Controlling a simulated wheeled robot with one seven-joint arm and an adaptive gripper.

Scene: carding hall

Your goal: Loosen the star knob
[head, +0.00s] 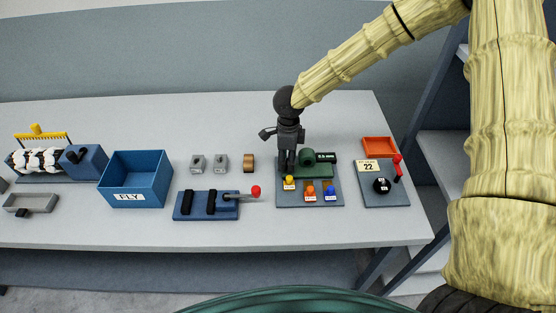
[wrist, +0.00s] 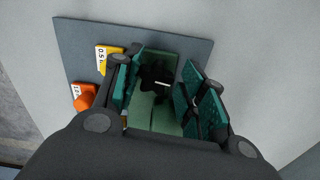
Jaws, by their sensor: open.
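A black, lobed knob (wrist: 153,76), which looks like the star knob, sits on a green fixture (wrist: 150,118) in the wrist view. My gripper (wrist: 160,92) is open, its teal-padded fingers on either side of the knob. I cannot tell whether either finger touches it. In the head view my gripper (head: 288,170) points down at the left part of the green fixture (head: 318,171), and the knob is hidden behind it. The fixture stands on a grey plate (head: 335,198).
Yellow (head: 289,181), orange (head: 310,191) and blue (head: 330,191) labelled pieces stand along the plate's front. To the right is a panel (head: 372,201) with a black knob and red lever. Left are a blue clamp-like device (head: 190,214) and a blue FLY bin (head: 158,207).

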